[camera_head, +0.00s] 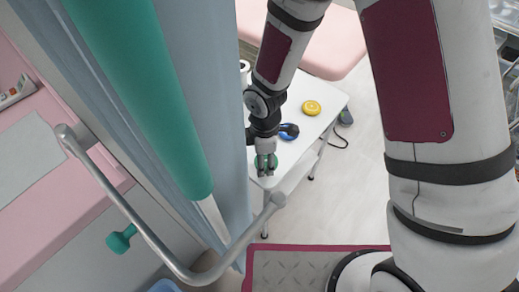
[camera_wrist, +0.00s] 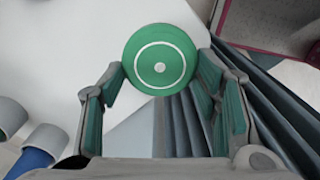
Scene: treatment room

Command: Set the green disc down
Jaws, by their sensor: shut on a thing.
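The green disc (camera_wrist: 160,60) has a white ring and a white centre dot. My gripper (camera_head: 265,171) is shut on it, with one finger at each side of its edge in the wrist view. In the head view the green disc (camera_head: 259,160) is mostly hidden behind my fingers. The disc is over the near corner of the white table (camera_head: 325,92). I cannot tell whether its underside touches the tabletop.
A yellow disc (camera_head: 311,107) and a blue-and-black object (camera_head: 289,131) are on the table behind my gripper. A blue-grey curtain (camera_head: 222,120) hangs close on the left. A metal rail (camera_head: 150,238) is in front. A dark device (camera_head: 345,117) with a cable is beyond the table's right edge.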

